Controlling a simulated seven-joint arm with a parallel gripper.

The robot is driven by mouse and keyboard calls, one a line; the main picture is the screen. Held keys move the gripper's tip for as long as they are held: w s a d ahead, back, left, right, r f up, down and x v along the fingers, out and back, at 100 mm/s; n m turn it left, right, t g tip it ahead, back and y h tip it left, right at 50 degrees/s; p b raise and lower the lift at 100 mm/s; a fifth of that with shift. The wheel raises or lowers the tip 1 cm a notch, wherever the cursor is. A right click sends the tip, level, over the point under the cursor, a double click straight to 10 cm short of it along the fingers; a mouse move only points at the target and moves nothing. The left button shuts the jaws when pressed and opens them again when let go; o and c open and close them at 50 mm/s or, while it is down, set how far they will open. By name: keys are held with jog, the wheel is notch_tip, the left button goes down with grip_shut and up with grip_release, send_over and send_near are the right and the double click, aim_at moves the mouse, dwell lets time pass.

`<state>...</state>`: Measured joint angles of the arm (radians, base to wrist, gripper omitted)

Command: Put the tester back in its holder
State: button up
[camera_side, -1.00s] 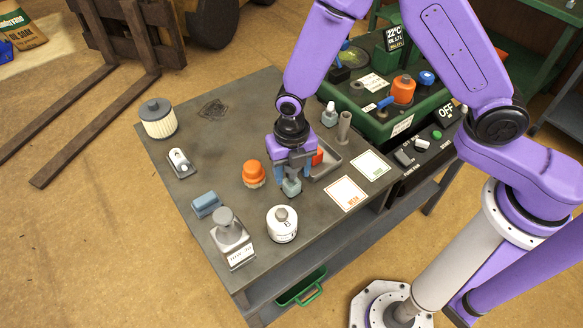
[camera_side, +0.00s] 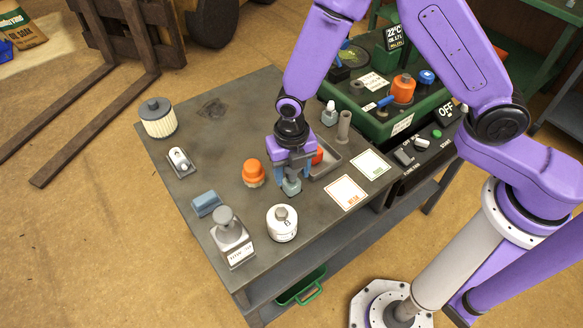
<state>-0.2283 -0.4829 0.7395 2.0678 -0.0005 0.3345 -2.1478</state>
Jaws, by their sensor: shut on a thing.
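My gripper (camera_side: 290,181) is shut on a small grey-blue piece (camera_side: 291,188), low over the middle of the grey bench. The piece may be the tester; the fingers hide its upper part. I cannot tell whether it touches the bench top. A grey labelled stand (camera_side: 231,240) with a round knob is at the front left; its label is too small to read surely. An upright grey tube (camera_side: 344,127) stands behind and right of my gripper. I cannot tell which of these is the holder.
An orange-capped jar (camera_side: 253,173) is close left of my gripper, and a white round canister (camera_side: 282,223) is in front. A grey tray (camera_side: 329,164) and two cards (camera_side: 346,192) are right. A blue block (camera_side: 206,204) and ribbed filter (camera_side: 158,118) are left.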

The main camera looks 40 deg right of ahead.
jog(key=shift+f, duration=1.1)
jog(key=o, duration=1.2)
jog(key=shift+o, duration=0.2)
jog(key=shift+r, duration=4.05)
